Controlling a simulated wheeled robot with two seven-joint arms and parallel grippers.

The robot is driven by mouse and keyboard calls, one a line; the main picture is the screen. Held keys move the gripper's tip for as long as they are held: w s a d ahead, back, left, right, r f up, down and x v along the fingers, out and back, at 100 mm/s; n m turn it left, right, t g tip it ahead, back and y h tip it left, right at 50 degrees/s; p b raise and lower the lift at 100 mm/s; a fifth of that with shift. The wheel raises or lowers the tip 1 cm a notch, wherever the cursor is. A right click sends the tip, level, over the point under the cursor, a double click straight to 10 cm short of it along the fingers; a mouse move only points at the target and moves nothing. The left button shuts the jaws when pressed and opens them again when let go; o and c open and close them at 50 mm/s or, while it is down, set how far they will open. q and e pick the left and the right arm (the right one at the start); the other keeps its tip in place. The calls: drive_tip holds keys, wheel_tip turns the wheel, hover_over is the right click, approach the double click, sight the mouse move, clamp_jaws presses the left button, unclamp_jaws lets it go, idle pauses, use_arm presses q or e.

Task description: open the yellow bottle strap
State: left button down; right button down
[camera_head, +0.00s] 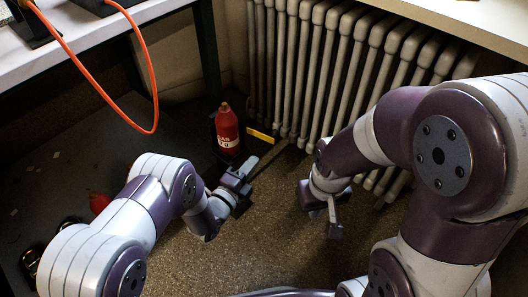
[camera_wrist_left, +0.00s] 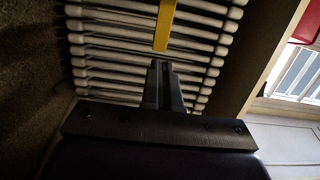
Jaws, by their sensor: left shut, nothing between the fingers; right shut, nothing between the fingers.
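A red bottle (camera_head: 228,130) with pale lettering stands upright on the floor near the radiator in the head view. The yellow strap (camera_head: 259,136) sticks out to the right from low beside the bottle. In the left wrist view the strap (camera_wrist_left: 165,24) hangs in from the top, just beyond the fingertips of my left gripper (camera_wrist_left: 163,66), with no clear contact. My left gripper (camera_head: 248,168) is shut and empty, below and right of the bottle in the head view. My right gripper (camera_head: 334,222) is shut and empty, pointing down over the floor, well right of the bottle.
A white ribbed radiator (camera_head: 330,70) stands along the wall behind the bottle. A workbench (camera_head: 95,40) is at the upper left, with an orange hose (camera_head: 150,75) hanging from it. Another red object (camera_head: 100,202) lies behind my left arm. Open floor (camera_head: 270,245) lies between my arms.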

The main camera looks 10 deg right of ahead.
sight(271, 139)
use_arm(q)
drive_tip(key=b+x, duration=0.3)
drive_tip(key=x, duration=0.3)
drive_tip(key=shift+w+d+f, duration=0.1)
drive_tip(key=shift+f, duration=0.1)
drive_tip(key=shift+w+d+r, duration=0.25)
drive_tip(key=shift+w+d, duration=0.2)
drive_tip(key=shift+w+d+b, duration=0.4)
drive_tip(key=shift+d+b, duration=0.05)
drive_tip(key=shift+b, duration=0.05)
drive_tip(key=shift+r, duration=0.25)
drive_tip(key=shift+w, duration=0.1)
drive_tip(key=shift+d+r, duration=0.1)
